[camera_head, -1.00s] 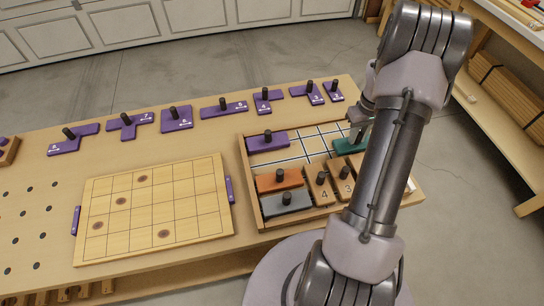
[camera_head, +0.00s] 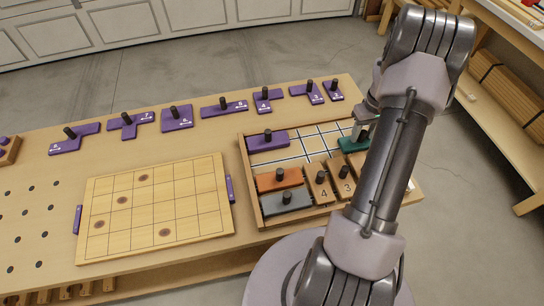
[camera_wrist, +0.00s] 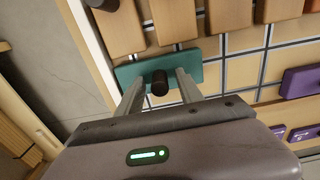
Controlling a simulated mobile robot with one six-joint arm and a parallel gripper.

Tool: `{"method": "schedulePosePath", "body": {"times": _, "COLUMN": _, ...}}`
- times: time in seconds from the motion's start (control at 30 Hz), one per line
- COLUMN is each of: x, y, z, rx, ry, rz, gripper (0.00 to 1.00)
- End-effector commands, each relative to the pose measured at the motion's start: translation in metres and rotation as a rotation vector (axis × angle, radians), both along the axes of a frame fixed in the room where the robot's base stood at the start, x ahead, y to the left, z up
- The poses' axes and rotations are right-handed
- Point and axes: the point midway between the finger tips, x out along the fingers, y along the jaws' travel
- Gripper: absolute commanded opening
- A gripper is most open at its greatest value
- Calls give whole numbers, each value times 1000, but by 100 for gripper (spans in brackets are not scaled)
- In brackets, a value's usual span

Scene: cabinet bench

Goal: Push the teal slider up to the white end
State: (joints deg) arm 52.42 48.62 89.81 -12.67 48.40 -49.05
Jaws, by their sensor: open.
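The teal slider (camera_head: 350,146) lies in the upper right part of the wooden tray (camera_head: 242,170), partly hidden behind my arm in the head view. In the wrist view the teal slider (camera_wrist: 188,64) lies crosswise with its black knob upright. My gripper (camera_wrist: 164,82) is open, with one finger on each side of the knob and small gaps beside it. In the head view my gripper (camera_head: 362,130) is down at the slider. A white strip (camera_wrist: 93,45) runs along the tray edge at left in the wrist view; I cannot tell whether it is the white end.
Tan blocks (camera_head: 320,182), an orange block (camera_head: 278,179), a grey block (camera_head: 285,201) and a purple block (camera_head: 268,141) share the tray. Gridded floor beside the slider is bare. A grid board (camera_head: 150,210) lies to the left; purple pieces (camera_head: 177,118) line the bench's back.

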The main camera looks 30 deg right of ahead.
Motion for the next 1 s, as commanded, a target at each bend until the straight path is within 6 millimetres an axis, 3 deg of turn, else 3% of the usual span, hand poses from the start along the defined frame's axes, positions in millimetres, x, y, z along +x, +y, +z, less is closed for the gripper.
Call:
{"method": "schedulePosePath", "body": {"times": 0.7, "x": 0, "y": 0, "z": 72, "rx": 0, "ry": 0, "rz": -1, "gripper": 44}}
{"method": "schedulePosePath", "body": {"times": 1.0, "x": 0, "y": 0, "z": 72, "rx": 0, "ry": 0, "rz": 0, "gripper": 44}}
